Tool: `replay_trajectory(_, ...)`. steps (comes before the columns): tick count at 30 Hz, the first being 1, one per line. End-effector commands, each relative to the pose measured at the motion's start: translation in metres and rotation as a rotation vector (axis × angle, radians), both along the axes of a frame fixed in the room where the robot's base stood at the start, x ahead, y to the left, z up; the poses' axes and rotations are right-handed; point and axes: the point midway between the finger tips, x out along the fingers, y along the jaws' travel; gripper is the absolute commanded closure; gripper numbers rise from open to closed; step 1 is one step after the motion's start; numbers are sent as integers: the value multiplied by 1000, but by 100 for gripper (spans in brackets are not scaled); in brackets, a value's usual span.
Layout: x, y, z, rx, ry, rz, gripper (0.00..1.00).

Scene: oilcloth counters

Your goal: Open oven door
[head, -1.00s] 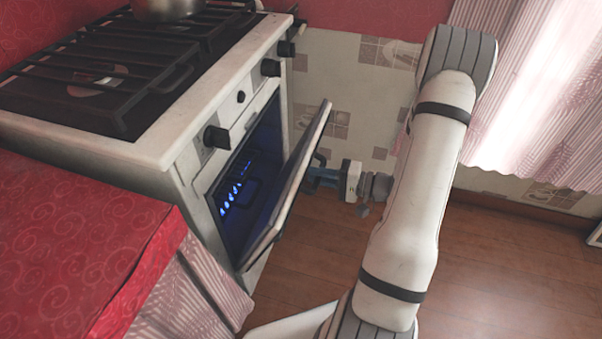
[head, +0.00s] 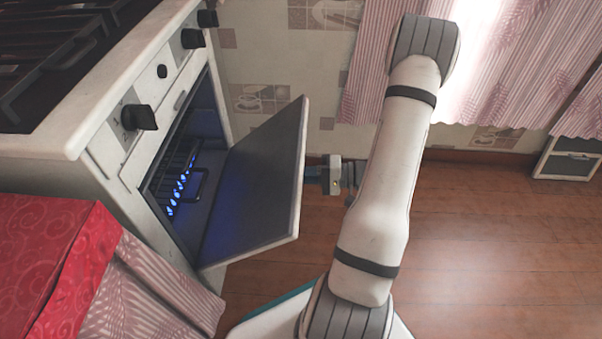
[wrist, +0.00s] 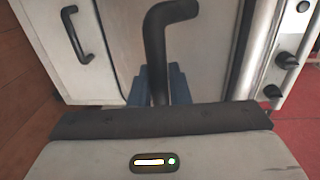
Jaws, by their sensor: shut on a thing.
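The oven door (head: 262,180) stands partly open in the head view, its dark inner side facing the cavity. A blue glow and a rack (head: 182,178) show inside the oven. The door's dark bar handle (wrist: 156,38) shows in the wrist view, running down between the blue fingers of my gripper (wrist: 160,78). My gripper is shut on this handle. In the head view my gripper (head: 313,175) is at the outer side of the door, its fingertips and the handle mostly hidden behind the door's edge.
The stove (head: 105,120) has dark knobs (head: 138,117) on its front. A counter with a red cloth (head: 55,265) and a striped curtain (head: 150,280) stands close on the near left. The wooden floor (head: 475,240) to the right is clear. A pink curtain (head: 520,60) hangs behind.

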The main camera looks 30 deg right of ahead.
Motion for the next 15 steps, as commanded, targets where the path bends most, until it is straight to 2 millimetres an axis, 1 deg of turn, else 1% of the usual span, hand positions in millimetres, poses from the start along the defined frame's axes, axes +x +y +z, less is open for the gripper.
replay_trajectory(6, 0, 3, 1, 3, 1, 10, 100)
replay_trajectory(7, 0, 3, 1, 3, 1, 10, 81)
replay_trajectory(13, 1, 3, 1, 2, -1, 9, 65)
replay_trajectory(15, 1, 3, 1, 2, -1, 9, 64)
